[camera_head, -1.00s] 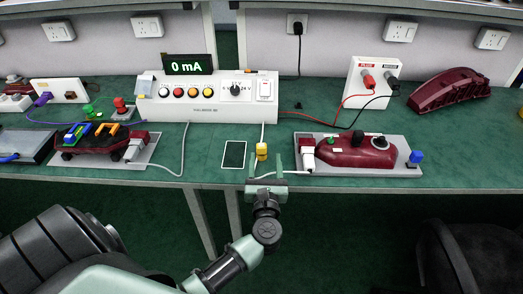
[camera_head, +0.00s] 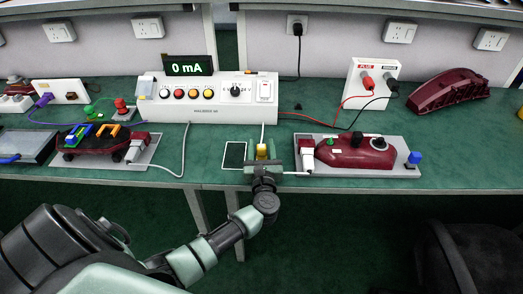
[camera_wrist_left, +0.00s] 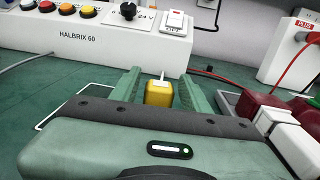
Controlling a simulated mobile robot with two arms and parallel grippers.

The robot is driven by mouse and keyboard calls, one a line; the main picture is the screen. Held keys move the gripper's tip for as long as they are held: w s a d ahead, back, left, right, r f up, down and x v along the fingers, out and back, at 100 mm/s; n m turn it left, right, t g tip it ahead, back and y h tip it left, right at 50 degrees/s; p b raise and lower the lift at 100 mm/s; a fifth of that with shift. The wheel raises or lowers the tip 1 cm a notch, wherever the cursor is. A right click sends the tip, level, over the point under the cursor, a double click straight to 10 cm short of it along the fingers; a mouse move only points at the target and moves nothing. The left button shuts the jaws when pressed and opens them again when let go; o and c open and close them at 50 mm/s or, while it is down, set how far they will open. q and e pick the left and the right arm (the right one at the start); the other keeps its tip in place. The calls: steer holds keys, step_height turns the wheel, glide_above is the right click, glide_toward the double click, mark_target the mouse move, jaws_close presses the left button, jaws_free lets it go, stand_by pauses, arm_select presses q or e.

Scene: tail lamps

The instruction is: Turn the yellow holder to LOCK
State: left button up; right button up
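A small yellow block (camera_head: 262,151), which looks like the yellow holder, stands near the front edge of the green table with a white cable at its far side. In the left wrist view the yellow block (camera_wrist_left: 158,94) sits between the two green fingers of my left gripper (camera_wrist_left: 162,97). Gaps show on both sides of it, so the gripper (camera_head: 262,160) is open around it and not visibly touching it. No LOCK marking can be read. My right gripper is in neither view.
A white power box (camera_head: 208,110) stands behind. A red lamp (camera_head: 355,152) on a grey base (camera_head: 405,166) is close on the right; its white connector (camera_wrist_left: 285,135) is near my right finger. A dark tablet-like card (camera_head: 234,154) lies at left. Another lamp (camera_head: 94,143) stands further left.

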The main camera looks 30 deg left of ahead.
mark_target(262, 146)
arm_select(q)
jaws_close()
step_height(262, 146, up, 20)
steer(key=p, duration=0.4)
